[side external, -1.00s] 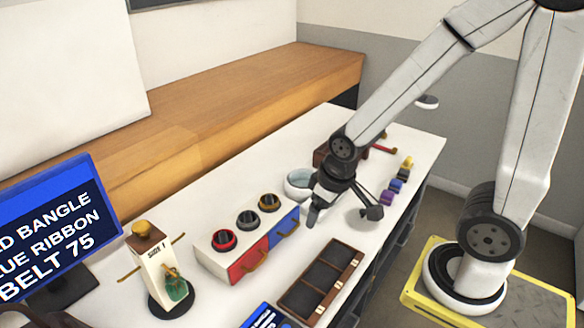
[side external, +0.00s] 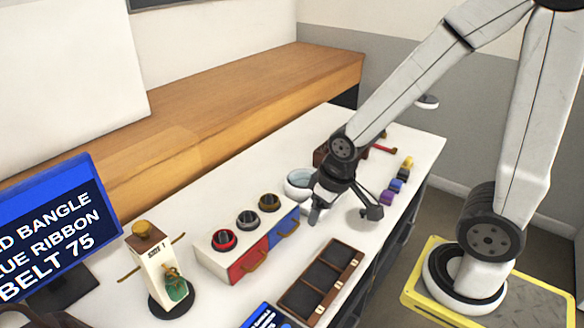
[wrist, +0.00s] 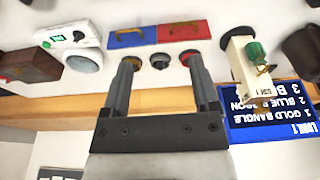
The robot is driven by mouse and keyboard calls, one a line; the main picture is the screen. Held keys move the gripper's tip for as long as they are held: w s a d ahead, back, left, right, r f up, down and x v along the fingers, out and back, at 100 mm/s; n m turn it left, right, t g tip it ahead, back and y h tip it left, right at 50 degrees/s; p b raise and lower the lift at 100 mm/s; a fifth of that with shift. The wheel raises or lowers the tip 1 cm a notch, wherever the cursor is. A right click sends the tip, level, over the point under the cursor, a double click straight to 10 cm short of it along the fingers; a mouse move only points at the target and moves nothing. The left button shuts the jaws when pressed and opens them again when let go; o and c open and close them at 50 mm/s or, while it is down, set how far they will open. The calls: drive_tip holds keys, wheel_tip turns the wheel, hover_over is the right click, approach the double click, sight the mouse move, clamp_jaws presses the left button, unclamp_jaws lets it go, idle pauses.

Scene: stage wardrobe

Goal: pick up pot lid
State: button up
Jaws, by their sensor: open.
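I cannot pick out a pot lid with certainty in either view. My gripper (side external: 345,216) is open and empty above the white table, beside a pale round bowl (side external: 298,183) in the side view. In the wrist view my gripper (wrist: 160,63) has its fingers spread on either side of a dark grey ring (wrist: 159,62). The bowl also shows in the wrist view (wrist: 84,58), left of the fingers and beside a white device (wrist: 62,37) with a green display. My wrist hides part of the table behind it.
A red and blue drawer box (side external: 248,258) with several rings stands left of my gripper. A dark compartment tray (side external: 322,282) lies in front. A small figure stand (side external: 160,265) and a blue screen (side external: 60,225) are at left. Small coloured blocks (side external: 396,186) sit at right.

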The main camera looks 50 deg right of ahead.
drive_tip(key=m+g, duration=0.3)
drive_tip(key=m, duration=0.6)
hover_over(363, 215)
drive_tip(key=f, duration=1.1)
drive_tip(key=w+f, duration=0.1)
drive_tip(key=f, duration=0.5)
drive_tip(key=shift+d+f, duration=0.1)
drive_tip(key=shift+d, duration=0.2)
drive_tip(key=shift+s+d+f, duration=0.25)
drive_tip(key=shift+d+f, duration=0.1)
drive_tip(key=shift+d, duration=0.05)
drive_tip(key=shift+f, duration=1.3)
